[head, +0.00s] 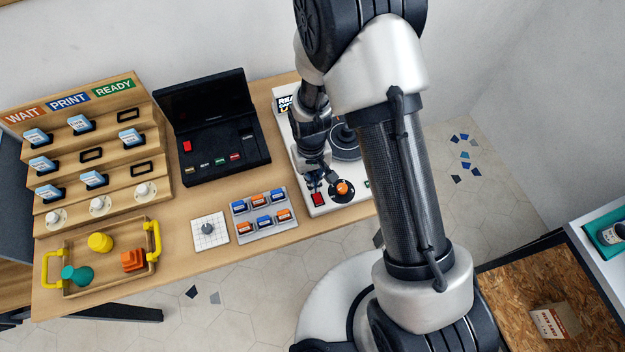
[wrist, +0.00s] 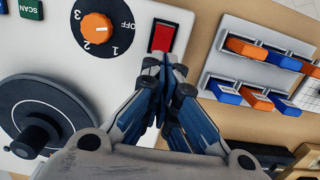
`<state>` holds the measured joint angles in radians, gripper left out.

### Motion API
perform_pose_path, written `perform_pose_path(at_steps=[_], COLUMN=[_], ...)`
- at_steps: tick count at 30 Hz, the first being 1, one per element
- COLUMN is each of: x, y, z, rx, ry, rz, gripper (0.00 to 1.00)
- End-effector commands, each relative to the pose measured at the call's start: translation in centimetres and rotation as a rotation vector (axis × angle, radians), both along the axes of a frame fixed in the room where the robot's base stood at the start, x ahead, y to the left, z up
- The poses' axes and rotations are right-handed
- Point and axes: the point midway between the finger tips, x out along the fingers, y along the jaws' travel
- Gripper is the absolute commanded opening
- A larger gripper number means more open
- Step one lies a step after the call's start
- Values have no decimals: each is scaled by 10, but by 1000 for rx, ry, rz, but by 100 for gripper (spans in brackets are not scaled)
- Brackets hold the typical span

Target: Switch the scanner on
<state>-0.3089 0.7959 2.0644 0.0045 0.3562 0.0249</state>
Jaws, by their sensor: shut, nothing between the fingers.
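A white device panel (head: 307,157) stands at the right end of the wooden table, partly hidden by my arm. In the wrist view the panel (wrist: 30,55) carries a red rocker switch (wrist: 163,38) in a dark frame. Left of it is an orange knob (wrist: 98,27) on a dark dial marked OFF, 1, 2, 3. A green SCAN label (wrist: 31,9) is at the top left. The switch also shows in the head view (head: 318,199). My gripper (wrist: 164,59) is shut and empty, its tips at the near edge of the switch; I cannot tell contact. The switch's state is unclear.
A black open-lidded device (head: 225,158) stands left of the panel. A tiered card rack (head: 88,150) and a tray with yellow handles (head: 66,255) are further left.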

Motion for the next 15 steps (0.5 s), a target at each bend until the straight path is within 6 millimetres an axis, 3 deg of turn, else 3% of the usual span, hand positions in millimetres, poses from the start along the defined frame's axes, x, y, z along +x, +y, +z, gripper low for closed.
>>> perform_pose_path(at_steps=[15], x=[22], y=[2], z=[109], rx=[2], ry=[-6], rz=[-1], gripper=[0])
